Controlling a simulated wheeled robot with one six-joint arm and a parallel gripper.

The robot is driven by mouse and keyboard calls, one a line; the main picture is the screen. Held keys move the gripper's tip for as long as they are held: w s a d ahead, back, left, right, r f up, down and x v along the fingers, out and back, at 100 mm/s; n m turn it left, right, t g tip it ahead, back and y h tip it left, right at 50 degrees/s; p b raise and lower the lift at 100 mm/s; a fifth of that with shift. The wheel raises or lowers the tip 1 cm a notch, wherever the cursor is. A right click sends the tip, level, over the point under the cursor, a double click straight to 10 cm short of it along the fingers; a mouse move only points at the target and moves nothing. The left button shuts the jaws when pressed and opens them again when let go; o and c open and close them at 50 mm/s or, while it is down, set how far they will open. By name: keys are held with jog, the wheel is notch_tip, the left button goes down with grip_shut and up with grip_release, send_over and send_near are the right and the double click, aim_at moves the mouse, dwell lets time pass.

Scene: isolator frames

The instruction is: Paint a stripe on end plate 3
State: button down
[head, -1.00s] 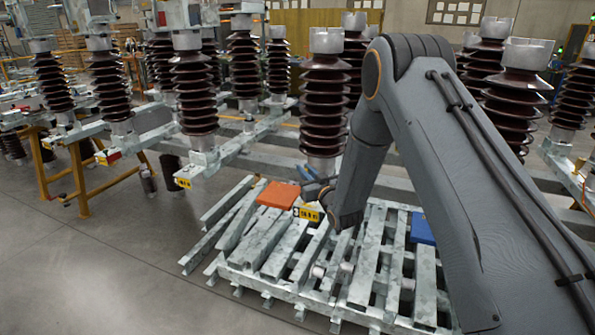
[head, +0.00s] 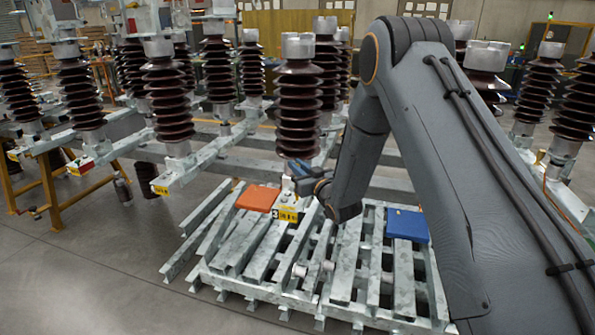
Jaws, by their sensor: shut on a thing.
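End plate 3 is the end of a pale galvanised beam. Its yellow label (head: 288,215) with a black 3 faces me, left of the picture's middle. My gripper (head: 303,180) is just above and slightly right of this label, at the end of my dark grey arm. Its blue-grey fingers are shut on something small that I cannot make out. A small pale piece shows by the fingers, but I cannot tell whether it is held or part of the beam. I cannot tell whether anything touches the plate, and no stripe can be made out.
An orange box (head: 257,198) and a blue box (head: 407,224) lie on the slatted metal stack (head: 235,245). White cylinders (head: 300,270) lie on its slats. A brown ribbed insulator (head: 298,115) stands behind my gripper. The floor (head: 90,270) at left is clear.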

jog(key=shift+r+p, duration=0.85)
jog(key=shift+r, duration=1.2)
